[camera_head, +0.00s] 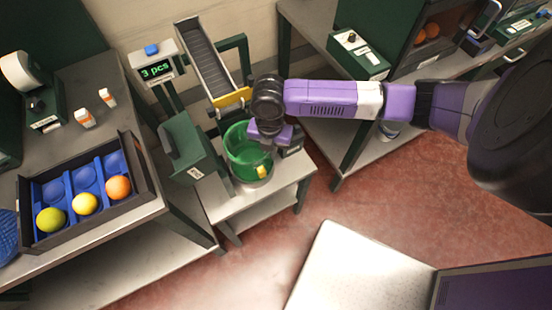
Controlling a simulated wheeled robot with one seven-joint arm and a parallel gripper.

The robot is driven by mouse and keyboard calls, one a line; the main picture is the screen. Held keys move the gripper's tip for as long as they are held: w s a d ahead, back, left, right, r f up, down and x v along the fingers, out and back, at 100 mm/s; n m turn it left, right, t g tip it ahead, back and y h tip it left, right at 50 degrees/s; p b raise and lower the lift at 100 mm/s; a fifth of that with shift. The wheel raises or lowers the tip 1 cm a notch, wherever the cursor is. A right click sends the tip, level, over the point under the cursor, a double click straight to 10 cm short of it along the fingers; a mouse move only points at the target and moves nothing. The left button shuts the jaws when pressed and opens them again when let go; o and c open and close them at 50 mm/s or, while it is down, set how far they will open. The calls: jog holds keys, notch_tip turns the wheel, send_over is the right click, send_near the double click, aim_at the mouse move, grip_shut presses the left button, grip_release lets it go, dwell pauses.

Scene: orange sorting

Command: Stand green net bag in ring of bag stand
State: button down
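The green net bag (240,148) is upright over the small white-topped table in the middle, with its round mouth facing up and a yellow tag (262,172) low on its side. A round grey metal part of the bag stand (254,184) shows around or under the bag's bottom. I cannot tell how far the bag sits inside the ring. My gripper (268,136) points down at the bag's upper right rim. The wrist hides part of that rim, and I cannot tell whether the fingers are closed on it.
A green box (190,152) stands just left of the bag. A dark tray (140,190) with several fruits sits on the left bench. Red floor (385,215) is open at right.

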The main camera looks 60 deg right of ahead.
jog(key=w+f+b, duration=0.1)
jog(key=w+d+f+b, duration=0.1)
jog(key=f+b, duration=0.1)
jog(key=shift+d, duration=0.2)
jog(key=shift+f+b, duration=0.7)
jog(key=shift+f, duration=0.4)
jog(key=shift+r+p, duration=0.1)
jog(key=shift+p, duration=0.2)
jog(key=c, duration=1.5)
grip_release()
jog(key=shift+c, duration=0.2)
